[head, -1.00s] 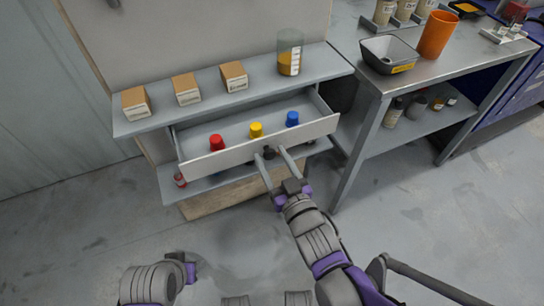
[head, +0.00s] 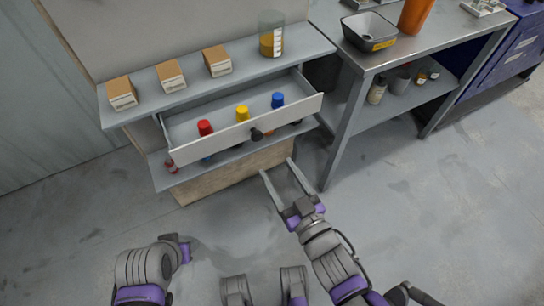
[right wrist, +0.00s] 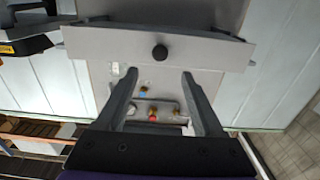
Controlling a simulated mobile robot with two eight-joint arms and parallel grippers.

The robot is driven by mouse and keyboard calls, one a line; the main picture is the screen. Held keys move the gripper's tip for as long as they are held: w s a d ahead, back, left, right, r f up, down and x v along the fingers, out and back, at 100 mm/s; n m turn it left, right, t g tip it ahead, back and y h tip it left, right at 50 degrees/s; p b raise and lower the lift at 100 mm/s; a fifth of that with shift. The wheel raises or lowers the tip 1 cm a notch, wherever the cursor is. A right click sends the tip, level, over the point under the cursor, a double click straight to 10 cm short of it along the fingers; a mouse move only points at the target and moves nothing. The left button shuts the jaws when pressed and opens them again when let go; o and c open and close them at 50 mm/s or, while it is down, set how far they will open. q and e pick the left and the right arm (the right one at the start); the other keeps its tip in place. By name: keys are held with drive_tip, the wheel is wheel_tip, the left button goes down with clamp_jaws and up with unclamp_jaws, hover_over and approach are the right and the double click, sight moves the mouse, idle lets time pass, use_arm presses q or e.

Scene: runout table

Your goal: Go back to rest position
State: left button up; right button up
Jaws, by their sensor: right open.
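My right gripper (head: 277,166) is open and empty in the head view, in front of and below the drawer. It is clear of the drawer's dark round knob (head: 256,134). In the right wrist view its open fingers (right wrist: 160,74) point toward the drawer front (right wrist: 100,45), with the knob (right wrist: 159,52) beyond the fingertips. The drawer (head: 215,143) stands pulled out from the grey shelf unit. My left arm shows at the lower left of the head view, but its gripper fingers are not seen.
A metal table (head: 400,55) with a black tray (head: 369,32) stands right. The floor in front is clear.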

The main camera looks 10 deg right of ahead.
drive_tip(key=shift+s+d, duration=0.1)
drive_tip(key=shift+s, duration=0.15)
idle(0.4)
drive_tip(key=w+d+f+m+g+h, duration=0.2)
drive_tip(key=d+f+g+h, duration=0.1)
drive_tip(key=d+f+h, duration=0.15)
drive_tip(key=s+d+f+m+g+h, duration=0.1)
drive_tip(key=s+d+f+m+g, duration=0.1)
drive_tip(key=s+d+f+g, duration=0.6)
use_arm(q)
wheel_tip(320, 180, up, 20)
drive_tip(key=w+p, duration=0.2)
drive_tip(key=p, duration=1.6)
drive_tip(key=shift+r+t, duration=0.2)
drive_tip(key=shift+t, duration=0.2)
use_arm(e)
wheel_tip(320, 180, up, 21)
drive_tip(key=a, duration=0.2)
drive_tip(key=shift+s+g, duration=0.4)
